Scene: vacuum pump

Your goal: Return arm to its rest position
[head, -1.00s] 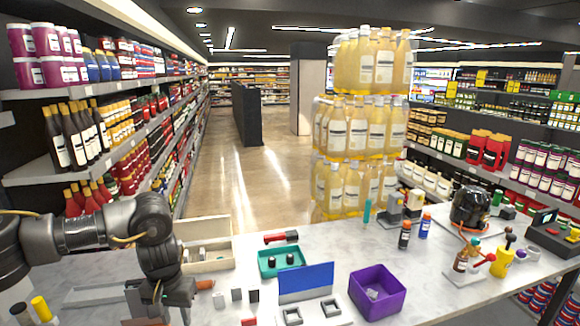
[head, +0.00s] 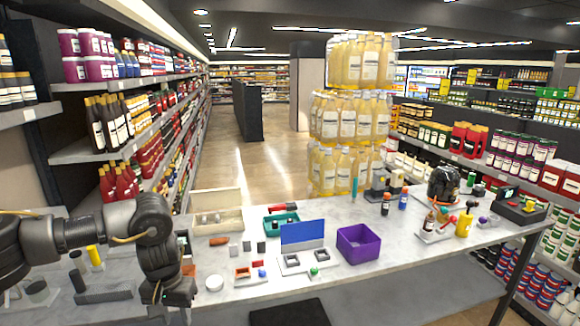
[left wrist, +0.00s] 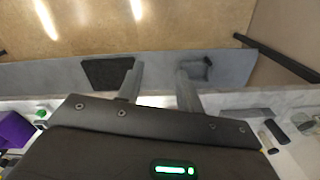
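My left arm (head: 100,230) comes in from the left in the head view, with its forearm bent downward. My left gripper (head: 168,312) hangs at the near edge of the worktable (head: 215,262), pointing down, with its tips at or below the picture's bottom. In the left wrist view its two fingers (left wrist: 160,88) stand apart with nothing between them. My right arm and gripper are in neither view.
The table holds a purple bin (head: 358,246), a teal tray (head: 282,223), a blue-backed fixture (head: 303,234), a beige box (head: 217,212) and small parts. A black pump-like device (head: 443,183) stands further right. A dark mat (head: 290,313) lies below the near edge.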

